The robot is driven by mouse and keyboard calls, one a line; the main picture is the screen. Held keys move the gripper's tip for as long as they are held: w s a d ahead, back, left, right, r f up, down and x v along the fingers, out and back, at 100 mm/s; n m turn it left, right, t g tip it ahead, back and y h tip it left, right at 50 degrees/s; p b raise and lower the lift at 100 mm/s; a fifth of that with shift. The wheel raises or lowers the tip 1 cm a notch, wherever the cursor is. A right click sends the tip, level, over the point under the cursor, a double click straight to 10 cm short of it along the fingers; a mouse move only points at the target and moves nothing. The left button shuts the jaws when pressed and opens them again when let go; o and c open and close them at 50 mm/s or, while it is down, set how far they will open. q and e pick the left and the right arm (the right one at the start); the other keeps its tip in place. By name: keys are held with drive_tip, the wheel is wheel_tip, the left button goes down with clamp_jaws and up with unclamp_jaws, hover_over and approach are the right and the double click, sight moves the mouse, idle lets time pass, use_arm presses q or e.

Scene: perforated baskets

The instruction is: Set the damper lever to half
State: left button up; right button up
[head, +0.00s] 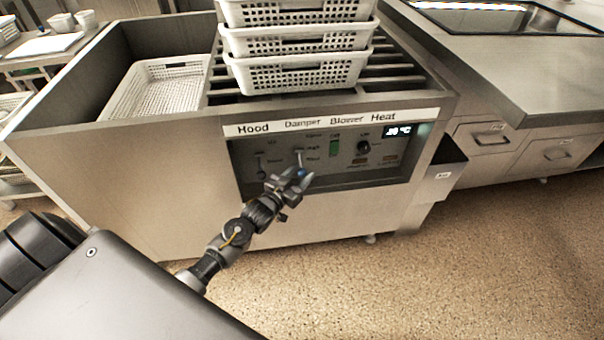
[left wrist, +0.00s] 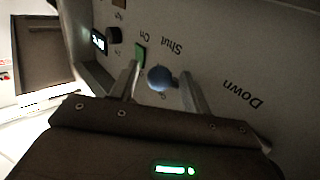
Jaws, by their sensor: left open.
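The damper lever sits on the control panel (head: 330,160) under the "Damper" label (head: 302,123). Its round blue knob (head: 302,172) shows at my left gripper (head: 291,180). In the left wrist view the blue knob (left wrist: 160,78) stands between the two spread fingers of my left gripper (left wrist: 161,74), and I cannot tell whether they touch it. The lever's shaft is mostly hidden behind the knob and fingers. My right gripper is not in view.
The hood lever (head: 261,165) is just left of the damper. Stacked white baskets (head: 300,75) stand above. The floor in front is clear.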

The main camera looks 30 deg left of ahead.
use_arm(q)
drive_tip(key=shift+w+d, duration=0.1)
drive_tip(key=shift+w, duration=0.6)
clamp_jaws()
